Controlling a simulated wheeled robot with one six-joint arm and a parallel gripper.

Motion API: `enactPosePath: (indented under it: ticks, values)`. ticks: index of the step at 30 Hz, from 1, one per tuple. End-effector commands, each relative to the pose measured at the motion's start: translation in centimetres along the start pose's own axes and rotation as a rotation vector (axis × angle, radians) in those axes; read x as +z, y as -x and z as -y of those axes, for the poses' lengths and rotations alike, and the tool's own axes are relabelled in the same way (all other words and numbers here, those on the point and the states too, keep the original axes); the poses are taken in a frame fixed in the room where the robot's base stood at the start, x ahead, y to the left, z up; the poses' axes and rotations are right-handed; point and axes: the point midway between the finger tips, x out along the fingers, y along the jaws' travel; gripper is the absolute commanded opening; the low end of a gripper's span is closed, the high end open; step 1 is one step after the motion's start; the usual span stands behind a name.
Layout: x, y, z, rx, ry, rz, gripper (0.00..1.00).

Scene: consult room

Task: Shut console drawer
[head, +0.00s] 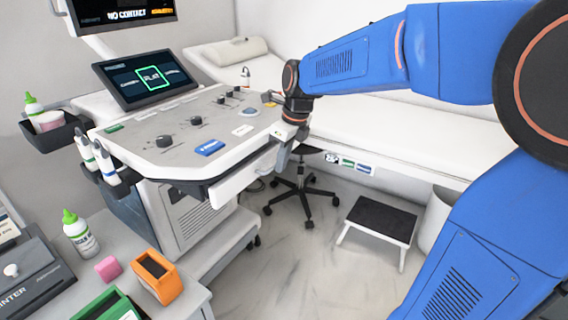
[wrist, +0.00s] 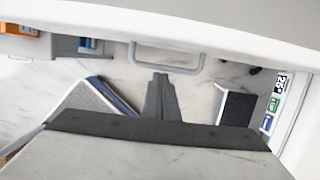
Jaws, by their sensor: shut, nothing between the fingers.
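The console (head: 180,140) stands left of centre in the head view. Its white drawer (head: 238,182) sticks out from under the control panel, so it stands partly open. My gripper (head: 284,148) is at the drawer's far end, pointing down, partly blending with the grey handle there. In the wrist view the grey loop handle (wrist: 168,70) hangs from a pale edge at the top. My shut, empty gripper (wrist: 160,78) ends just at the handle's lower bar. I cannot tell whether they touch.
A bed (head: 390,140) runs behind the console. A black stool (head: 300,190) and a step stool (head: 380,220) stand on the floor to the right. A counter with an orange box (head: 157,278) and a bottle (head: 78,236) is at lower left.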

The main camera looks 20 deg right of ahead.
Motion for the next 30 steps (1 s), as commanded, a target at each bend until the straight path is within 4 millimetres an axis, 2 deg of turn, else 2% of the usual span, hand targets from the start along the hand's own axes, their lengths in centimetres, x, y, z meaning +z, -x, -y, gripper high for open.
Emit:
enactPosePath:
  ticks: [6,15,26,30]
  values:
    - [0.4,-0.1,0.0,0.000,0.001,0.000,0.00]
    - [3.5,-0.9,0.1,0.000,0.002,0.000,0.00]
    - [3.9,-0.8,0.1,-0.002,0.000,0.007,0.00]
    - [4.0,0.1,0.1,-0.004,0.000,0.011,0.00]
